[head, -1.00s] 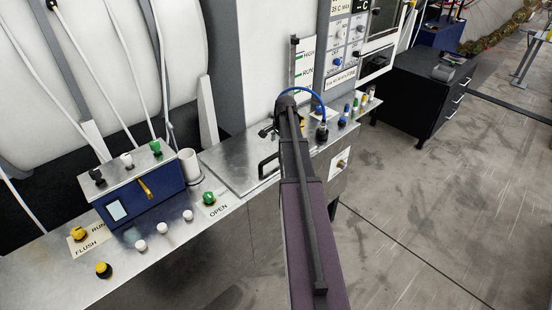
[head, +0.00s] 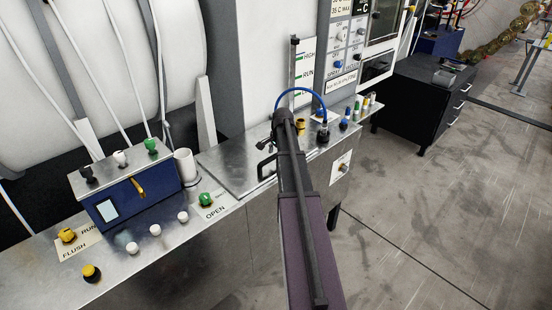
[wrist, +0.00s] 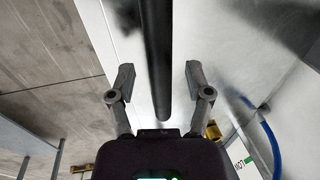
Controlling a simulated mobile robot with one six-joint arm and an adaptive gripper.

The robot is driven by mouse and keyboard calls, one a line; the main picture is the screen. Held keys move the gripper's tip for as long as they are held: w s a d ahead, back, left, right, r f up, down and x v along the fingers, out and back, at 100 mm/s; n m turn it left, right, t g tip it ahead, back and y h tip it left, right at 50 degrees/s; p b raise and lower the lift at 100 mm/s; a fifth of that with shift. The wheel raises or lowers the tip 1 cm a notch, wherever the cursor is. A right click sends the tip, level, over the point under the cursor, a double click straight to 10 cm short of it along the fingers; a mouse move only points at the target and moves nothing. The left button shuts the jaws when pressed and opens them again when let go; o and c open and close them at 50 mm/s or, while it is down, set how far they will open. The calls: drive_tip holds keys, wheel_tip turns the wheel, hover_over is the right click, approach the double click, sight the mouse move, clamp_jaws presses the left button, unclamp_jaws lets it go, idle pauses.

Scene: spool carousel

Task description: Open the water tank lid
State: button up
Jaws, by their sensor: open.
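The water tank lid (head: 225,160) is a flat bare-metal plate on the bench top, lying closed, with a dark bar handle (head: 265,166) near its right end. My arm reaches over the right end of the lid and hides part of it. In the wrist view my gripper (wrist: 158,76) is open, with one finger on each side of the dark handle bar (wrist: 155,45). Gaps show between the bar and both fingers, so neither appears to touch it. The gripper's height over the bar is hard to tell.
A blue box with knobs (head: 128,200) and a white cup (head: 185,167) stand left of the lid. A green knob (head: 206,199) sits by the OPEN label.

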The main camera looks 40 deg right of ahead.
drive_tip(key=shift+f, duration=0.15)
clamp_jaws()
drive_tip(key=shift+d, duration=0.15)
idle(0.4)
